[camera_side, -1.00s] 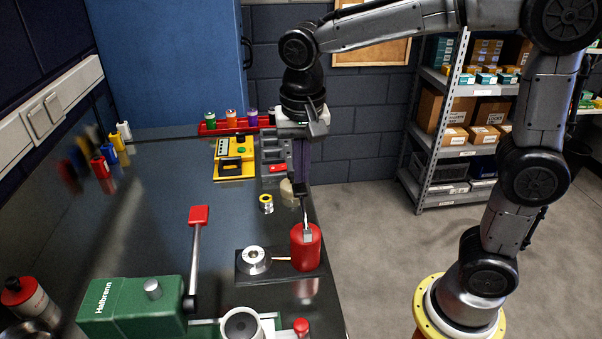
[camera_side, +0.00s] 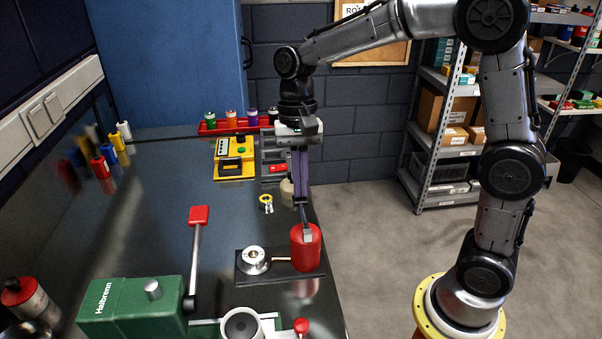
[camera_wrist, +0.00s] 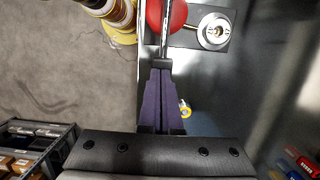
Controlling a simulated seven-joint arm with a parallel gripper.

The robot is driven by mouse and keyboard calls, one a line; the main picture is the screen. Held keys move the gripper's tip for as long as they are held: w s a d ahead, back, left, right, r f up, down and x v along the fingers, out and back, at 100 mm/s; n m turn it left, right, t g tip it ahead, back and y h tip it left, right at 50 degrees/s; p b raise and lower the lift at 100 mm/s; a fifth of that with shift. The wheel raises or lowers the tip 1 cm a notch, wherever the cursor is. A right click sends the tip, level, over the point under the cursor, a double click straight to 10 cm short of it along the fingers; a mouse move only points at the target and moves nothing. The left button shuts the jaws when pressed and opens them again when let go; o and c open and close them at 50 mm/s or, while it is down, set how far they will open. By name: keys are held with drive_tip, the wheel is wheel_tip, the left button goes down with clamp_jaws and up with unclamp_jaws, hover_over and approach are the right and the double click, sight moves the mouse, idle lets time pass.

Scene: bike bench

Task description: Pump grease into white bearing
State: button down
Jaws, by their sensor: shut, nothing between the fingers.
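A red grease pump (camera_side: 306,249) stands on a dark plate beside a silver round bearing holder (camera_side: 253,260), joined to it by a short pipe. A pale ring shows at the holder's centre; I cannot tell whether it is the white bearing. The pump's lever (camera_side: 304,216) rises from its top. My gripper (camera_side: 301,197) points down with purple fingers shut and empty, right at the lever's upper end. In the wrist view, the fingertips (camera_wrist: 162,68) meet the dark end of the lever (camera_wrist: 165,35); whether they touch is unclear. The holder (camera_wrist: 214,31) shows at upper right.
A small yellow-ringed part (camera_side: 266,201) lies on the bench behind the plate. A green machine (camera_side: 130,310) with a red-topped lever (camera_side: 198,216) stands at front left. A yellow box (camera_side: 234,160) and red tray (camera_side: 225,128) stand farther back. The bench's left middle is clear.

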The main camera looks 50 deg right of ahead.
sight(301, 204)
drive_tip(key=shift+s+r, duration=0.1)
drive_tip(key=shift+r, duration=0.85)
drive_tip(key=s+a+v, duration=0.2)
drive_tip(key=v, duration=1.1)
drive_tip(key=shift+r, duration=0.65)
drive_tip(key=shift+w+d, duration=0.15)
drive_tip(key=shift+w, duration=0.05)
drive_tip(key=s+a+t+h, duration=0.1)
drive_tip(key=s+a+r+t+h, duration=0.1)
drive_tip(key=shift+s+a+r+t, duration=0.1)
drive_tip(key=shift+a+t, duration=0.05)
drive_tip(key=shift+t, duration=0.15)
